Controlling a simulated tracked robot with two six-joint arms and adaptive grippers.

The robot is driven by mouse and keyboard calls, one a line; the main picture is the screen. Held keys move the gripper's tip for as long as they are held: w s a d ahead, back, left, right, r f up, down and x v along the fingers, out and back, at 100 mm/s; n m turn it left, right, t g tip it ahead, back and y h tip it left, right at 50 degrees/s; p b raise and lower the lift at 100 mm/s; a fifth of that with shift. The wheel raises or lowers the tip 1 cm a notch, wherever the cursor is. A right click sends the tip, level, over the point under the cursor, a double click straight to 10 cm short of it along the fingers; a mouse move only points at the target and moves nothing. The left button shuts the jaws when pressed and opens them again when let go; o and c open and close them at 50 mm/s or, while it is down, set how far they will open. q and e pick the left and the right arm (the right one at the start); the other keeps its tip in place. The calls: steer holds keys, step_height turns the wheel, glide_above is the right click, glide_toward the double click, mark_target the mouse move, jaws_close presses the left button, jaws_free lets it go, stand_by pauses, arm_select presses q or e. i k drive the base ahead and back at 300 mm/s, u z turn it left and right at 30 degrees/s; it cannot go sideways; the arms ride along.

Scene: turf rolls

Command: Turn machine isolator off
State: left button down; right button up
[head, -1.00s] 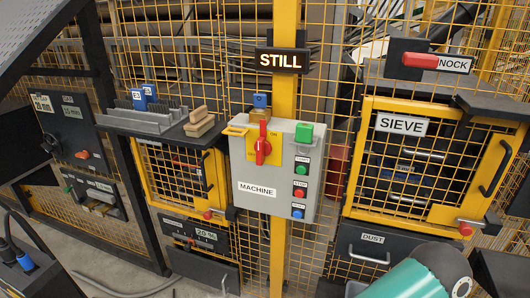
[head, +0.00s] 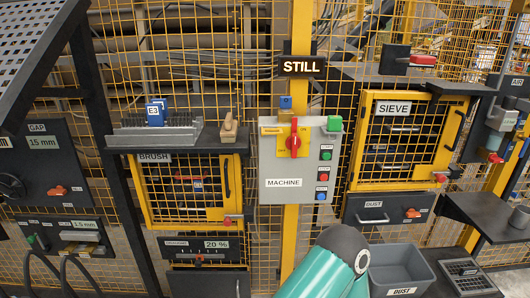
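The machine isolator is a red rotary handle (head: 293,139) on a yellow plate, at the upper part of a grey box labelled MACHINE (head: 270,194). The handle stands upright; the small print on its plate is too small to read. The box is fixed to a yellow post behind a black sign reading STILL (head: 302,66). Neither gripper shows. A teal link of my own arm with a dark grey rounded end rises from the bottom edge, below and to the right of the box, and no fingers can be seen on it.
A BRUSH door (head: 155,158) is on the left, a SIEVE door (head: 395,108) on the right. A grey DUST bin (head: 400,268) stands lower right.

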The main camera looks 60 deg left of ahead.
mark_target(294, 142)
steer(key=u, duration=0.8)
steer(key=k, duration=0.1)
steer(key=z, duration=1.25)
steer(key=i, duration=0.1)
steer(key=u, duration=2.8)
steer(key=i, duration=1)
steer(key=z, duration=0.15)
